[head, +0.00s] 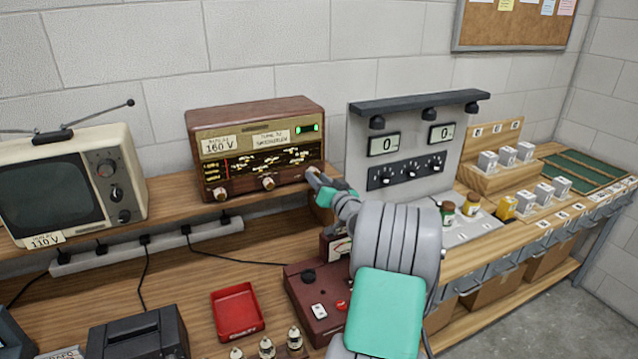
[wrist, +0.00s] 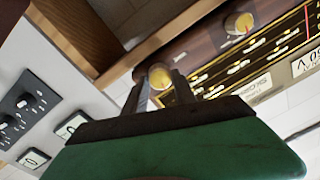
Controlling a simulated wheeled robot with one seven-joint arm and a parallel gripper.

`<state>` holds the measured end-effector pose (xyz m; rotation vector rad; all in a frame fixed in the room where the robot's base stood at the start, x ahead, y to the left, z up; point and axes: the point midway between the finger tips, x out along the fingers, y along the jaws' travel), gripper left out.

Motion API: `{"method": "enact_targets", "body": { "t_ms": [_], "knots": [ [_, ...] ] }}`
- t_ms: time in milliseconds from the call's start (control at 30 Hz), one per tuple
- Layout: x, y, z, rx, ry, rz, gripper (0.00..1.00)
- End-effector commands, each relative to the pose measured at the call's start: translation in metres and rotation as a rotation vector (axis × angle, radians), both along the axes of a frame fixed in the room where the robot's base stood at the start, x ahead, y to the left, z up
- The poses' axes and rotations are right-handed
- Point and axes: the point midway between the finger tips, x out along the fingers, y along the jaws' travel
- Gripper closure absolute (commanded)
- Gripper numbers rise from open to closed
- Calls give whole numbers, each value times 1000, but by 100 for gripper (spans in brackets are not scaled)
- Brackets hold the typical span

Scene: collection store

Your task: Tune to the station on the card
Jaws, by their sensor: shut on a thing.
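The brown radio (head: 255,112) stands on the wooden shelf. My gripper (head: 314,178) is at the radio's lower right front corner and hides the right knob in the head view. In the wrist view my gripper (wrist: 158,88) is shut on that right knob (wrist: 160,74), a finger on each side. The middle knob (head: 268,183) and left knob (head: 220,193) are free.
A green indicator (head: 308,128) glows on the radio. A "160 V" card (head: 219,145) is on its front. An old television (head: 75,185) stands left. A grey meter panel (head: 405,145) stands close to the right. A red tray (head: 237,311) lies on the lower bench.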

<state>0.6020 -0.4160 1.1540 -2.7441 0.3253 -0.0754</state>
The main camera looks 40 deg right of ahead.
Motion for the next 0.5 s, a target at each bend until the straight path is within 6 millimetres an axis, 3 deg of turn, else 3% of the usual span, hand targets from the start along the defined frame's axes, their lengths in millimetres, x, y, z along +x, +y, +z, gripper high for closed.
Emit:
{"method": "enact_targets", "body": {
  "t_ms": [500],
  "knots": [
    [0, 0, -1, 367, -111, -1, 100]
  ]
}}
